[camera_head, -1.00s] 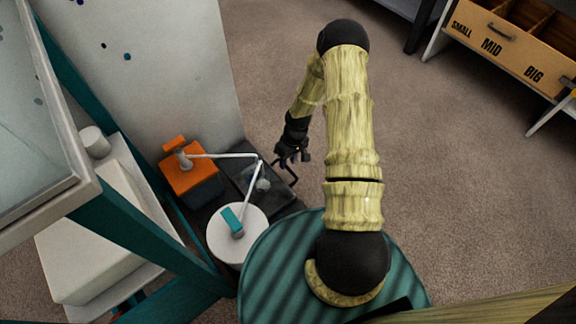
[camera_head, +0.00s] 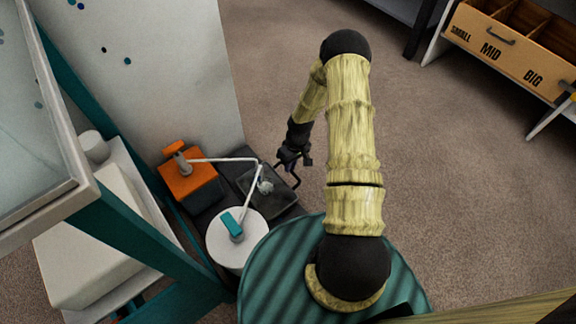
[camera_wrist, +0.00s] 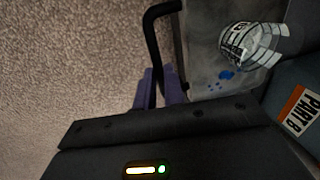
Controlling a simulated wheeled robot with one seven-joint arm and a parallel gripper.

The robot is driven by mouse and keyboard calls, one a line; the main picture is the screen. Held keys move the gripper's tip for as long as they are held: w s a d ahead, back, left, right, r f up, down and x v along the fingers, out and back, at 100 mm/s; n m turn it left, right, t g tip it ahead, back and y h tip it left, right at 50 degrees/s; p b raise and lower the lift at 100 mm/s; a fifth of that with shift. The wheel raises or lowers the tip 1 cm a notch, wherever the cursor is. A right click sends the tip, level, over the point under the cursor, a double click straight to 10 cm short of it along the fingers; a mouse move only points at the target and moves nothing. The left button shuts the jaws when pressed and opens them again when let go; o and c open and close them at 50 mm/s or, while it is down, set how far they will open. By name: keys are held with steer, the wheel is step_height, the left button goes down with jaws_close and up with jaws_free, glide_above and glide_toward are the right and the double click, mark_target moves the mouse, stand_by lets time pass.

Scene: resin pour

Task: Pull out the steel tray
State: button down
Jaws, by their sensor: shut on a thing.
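The steel tray (camera_head: 262,203) is a dark grey, shallow tray low on the dark base, between the orange-topped box and my arm. A black bent handle (camera_head: 296,181) stands at its right edge. In the wrist view, the tray (camera_wrist: 203,70) has blue spots on its surface, and the handle (camera_wrist: 151,40) runs down between my fingers. My gripper (camera_wrist: 160,88) has purple fingers shut on the handle. It also shows in the head view (camera_head: 289,165). A clear cup with dark markings (camera_wrist: 248,45) is over the tray in the wrist view.
A teal frame (camera_head: 140,235) is at left. A "PART B" label (camera_wrist: 298,110) shows close by. Carpet right of the tray is clear.

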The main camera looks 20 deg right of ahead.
steer(key=w+d+p, duration=0.1)
steer(key=w+d, duration=0.2)
steer(key=d, duration=0.7)
steer(key=shift+w+d+p, duration=0.15)
steer(key=shift+d+p, duration=0.05)
steer(key=shift+p, duration=0.2)
steer(key=c, duration=1.5)
jaws_free()
steer(key=w+d+r+p, duration=0.1)
steer(key=d+r+p, duration=0.2)
steer(key=r+p, duration=0.5)
step_height(320, 180, up, 9)
steer(key=shift+r, duration=0.1)
